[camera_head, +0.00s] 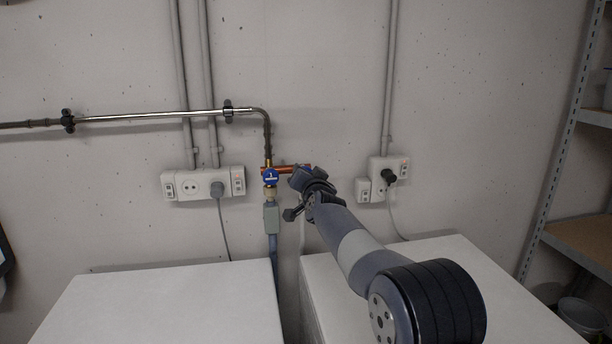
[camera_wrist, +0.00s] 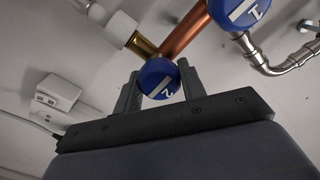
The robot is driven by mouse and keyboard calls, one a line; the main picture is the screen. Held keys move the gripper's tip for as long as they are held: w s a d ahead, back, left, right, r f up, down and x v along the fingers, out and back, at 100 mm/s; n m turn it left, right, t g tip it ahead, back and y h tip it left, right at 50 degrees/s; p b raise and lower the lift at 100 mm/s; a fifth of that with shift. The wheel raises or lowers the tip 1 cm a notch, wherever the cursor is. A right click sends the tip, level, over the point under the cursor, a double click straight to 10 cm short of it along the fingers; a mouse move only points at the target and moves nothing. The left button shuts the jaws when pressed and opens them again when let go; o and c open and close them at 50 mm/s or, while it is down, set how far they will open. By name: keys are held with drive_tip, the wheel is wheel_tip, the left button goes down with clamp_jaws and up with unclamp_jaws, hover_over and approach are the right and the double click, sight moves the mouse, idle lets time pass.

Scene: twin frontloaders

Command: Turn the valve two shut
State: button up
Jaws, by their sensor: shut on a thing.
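Valve two is a round blue knob (camera_wrist: 160,80) with a white bar and the digit 2. It sits on a brass fitting at the end of a copper pipe (camera_wrist: 186,33). My gripper (camera_wrist: 159,84) is shut on this knob, with one finger on each side of it. In the head view my gripper (camera_head: 302,186) reaches the right end of the copper pipe and hides most of valve two. Valve one, a blue knob marked 1 (camera_head: 271,177), is just left of my gripper; it also shows in the wrist view (camera_wrist: 240,10).
Two white machine tops (camera_head: 170,305) stand below, with a narrow gap between them. Wall sockets (camera_head: 205,183) with plugs and cables flank the valves. A metal pipe (camera_head: 160,115) runs along the wall to valve one. A shelf rack (camera_head: 585,240) stands at the right.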

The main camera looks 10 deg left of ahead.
drive_tip(key=o, duration=1)
drive_tip(key=shift+c, duration=0.2)
drive_tip(key=b+v, duration=0.5)
drive_tip(key=v, duration=0.5)
drive_tip(key=shift+s+d, duration=0.2)
drive_tip(key=shift+s, duration=0.15)
drive_tip(key=shift+w, duration=0.1)
drive_tip(key=shift+p+x, duration=2.55)
drive_tip(key=shift+x, duration=2.8)
